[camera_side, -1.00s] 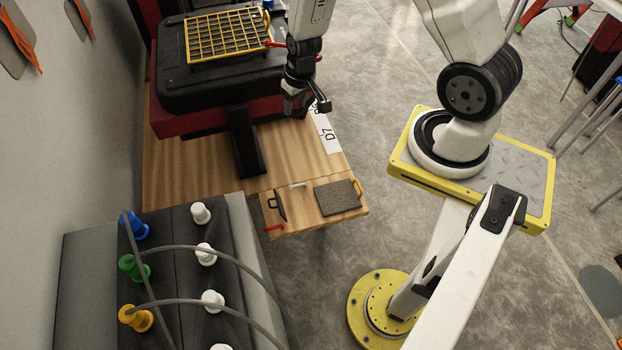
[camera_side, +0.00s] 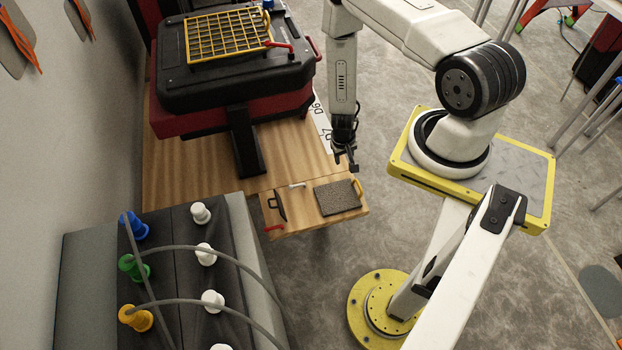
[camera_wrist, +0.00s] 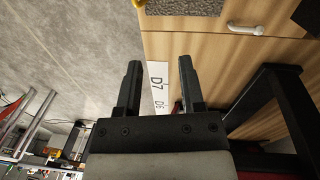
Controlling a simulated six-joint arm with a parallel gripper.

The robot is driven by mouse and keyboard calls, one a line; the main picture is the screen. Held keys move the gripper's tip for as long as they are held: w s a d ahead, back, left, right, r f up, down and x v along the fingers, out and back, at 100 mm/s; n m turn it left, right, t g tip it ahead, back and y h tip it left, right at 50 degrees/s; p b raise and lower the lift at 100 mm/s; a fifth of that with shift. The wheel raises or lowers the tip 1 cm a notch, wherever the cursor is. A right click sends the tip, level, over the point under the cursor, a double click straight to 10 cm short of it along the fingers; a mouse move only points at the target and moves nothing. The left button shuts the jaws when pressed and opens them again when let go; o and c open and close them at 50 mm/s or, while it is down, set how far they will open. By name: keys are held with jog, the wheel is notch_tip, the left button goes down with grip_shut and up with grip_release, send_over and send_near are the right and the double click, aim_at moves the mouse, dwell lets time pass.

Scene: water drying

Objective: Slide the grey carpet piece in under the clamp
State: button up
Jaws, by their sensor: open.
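The grey carpet piece (camera_side: 337,197) lies flat on the small wooden board (camera_side: 300,222) at the front of the wooden table. A black bracket-like part (camera_side: 279,205), perhaps the clamp, stands at the board's left end, apart from the carpet. My gripper (camera_side: 345,163) is open and empty, above and just behind the carpet's right side in the side view. In the wrist view the two fingers of my gripper (camera_wrist: 158,85) are apart with nothing between them. The carpet's edge (camera_wrist: 185,5) shows at the top of that view, beyond the fingertips.
A yellow handle (camera_side: 357,188) and a red handle (camera_side: 273,228) sit on the board, with a white handle (camera_side: 297,185) behind. A black machine with a yellow grid (camera_side: 228,35) stands on the table. A grey box with coloured plugs (camera_side: 134,268) is at lower left.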

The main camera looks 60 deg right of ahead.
jog(key=g, duration=0.1)
send_near(361, 189)
jog(key=shift+f+m, duration=0.2)
jog(key=shift+m, duration=0.2)
jog(key=shift+f, duration=0.15)
jog(key=shift+s+d+f, duration=0.15)
jog(key=shift+f, duration=1.05)
jog(key=shift+s+d+f, duration=0.2)
jog(key=shift+f, duration=1.05)
jog(key=shift+s+d+f, duration=0.15)
jog(key=shift+f, duration=1.05)
grip_shut()
